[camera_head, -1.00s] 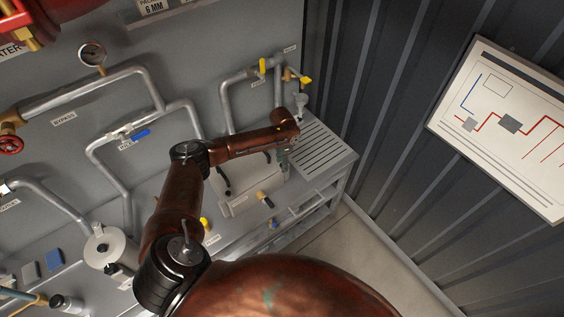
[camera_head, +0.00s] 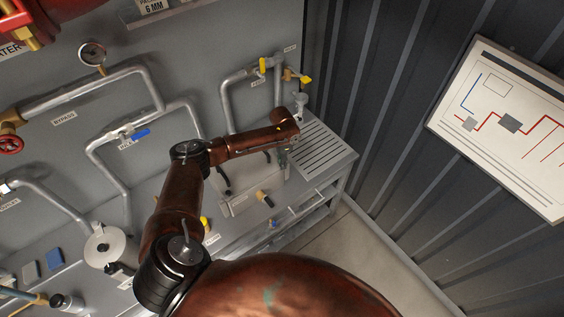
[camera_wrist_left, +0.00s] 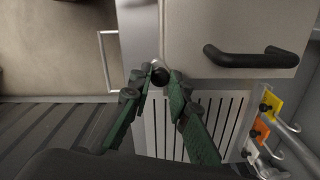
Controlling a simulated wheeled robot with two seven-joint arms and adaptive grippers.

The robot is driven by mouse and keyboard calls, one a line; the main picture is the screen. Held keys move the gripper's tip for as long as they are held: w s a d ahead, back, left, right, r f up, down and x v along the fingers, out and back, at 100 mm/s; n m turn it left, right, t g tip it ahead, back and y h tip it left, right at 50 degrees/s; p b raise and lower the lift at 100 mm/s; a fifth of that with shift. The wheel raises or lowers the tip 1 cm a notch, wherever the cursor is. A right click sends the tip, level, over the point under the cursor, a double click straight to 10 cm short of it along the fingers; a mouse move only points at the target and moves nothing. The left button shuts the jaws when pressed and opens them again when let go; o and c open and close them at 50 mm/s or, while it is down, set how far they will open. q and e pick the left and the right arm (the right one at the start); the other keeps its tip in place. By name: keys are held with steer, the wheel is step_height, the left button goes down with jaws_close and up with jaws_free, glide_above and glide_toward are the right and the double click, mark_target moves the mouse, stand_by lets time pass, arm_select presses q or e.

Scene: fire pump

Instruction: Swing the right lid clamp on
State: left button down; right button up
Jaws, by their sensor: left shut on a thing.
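The box with its pale lid shows in the left wrist view (camera_wrist_left: 230,25), with a black bar handle (camera_wrist_left: 250,60) on it. In the head view the box (camera_head: 240,205) stands on the bench, partly hidden by my left arm. A small dark, rounded clamp end (camera_wrist_left: 160,75) sits beside the lid's edge in the left wrist view. My left gripper (camera_wrist_left: 160,83) is shut on it, with a green finger on either side. In the head view the left gripper (camera_head: 282,158) is small and partly hidden. How the clamp sits against the lid cannot be told. My right gripper is not in view.
A slotted drain board (camera_head: 322,148) lies right of the box. Pipes with yellow-handled valves (camera_head: 263,66) rise behind it. The floor (camera_head: 325,240) right of the bench is clear.

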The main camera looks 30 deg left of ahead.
arm_select(q)
steer(key=shift+a+m+p, duration=0.25)
steer(key=shift+m+p, duration=0.05)
steer(key=shift+m, duration=0.4)
steer(key=shift+a+m, duration=0.35)
steer(key=shift+m, duration=0.65)
steer(key=shift+w+a+m, duration=0.1)
steer(key=shift+a+m, duration=0.15)
steer(key=shift+m, duration=0.55)
steer(key=shift+w+a+m+p, duration=0.1)
steer(key=shift+m+p, duration=0.2)
steer(key=shift+m, duration=0.2)
steer(key=shift+r, duration=0.1)
steer(key=c, duration=1.8)
jaws_free()
